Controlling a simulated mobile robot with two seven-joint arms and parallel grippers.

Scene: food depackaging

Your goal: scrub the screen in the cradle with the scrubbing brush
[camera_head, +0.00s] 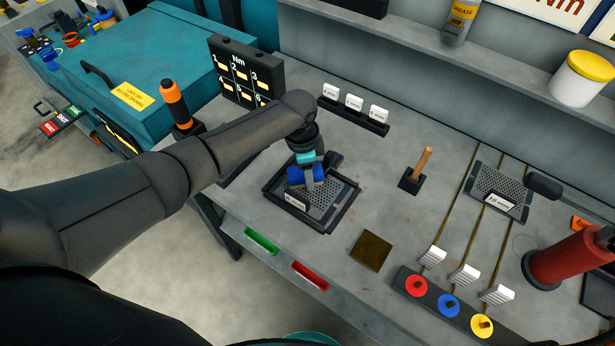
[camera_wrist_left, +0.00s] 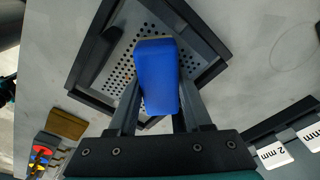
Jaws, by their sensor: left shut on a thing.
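The cradle (camera_head: 346,207) is a dark square frame on the grey bench, and the perforated grey screen (camera_head: 330,193) lies inside it with a small white label at its near edge. The screen's holes also show in the wrist view (camera_wrist_left: 122,72). My left gripper (camera_head: 309,181) is over the screen, shut on the blue scrubbing brush (camera_head: 295,177). The brush (camera_wrist_left: 157,75) sits between the fingers in the wrist view and covers the middle of the screen. Its underside is hidden, so I cannot tell whether it touches the screen. My right gripper is not in view.
A brown square pad (camera_head: 372,251), a red cylinder (camera_head: 568,259) and a rack with coloured discs (camera_head: 449,304) are nearer. An orange-handled tool (camera_head: 174,101) stands left.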

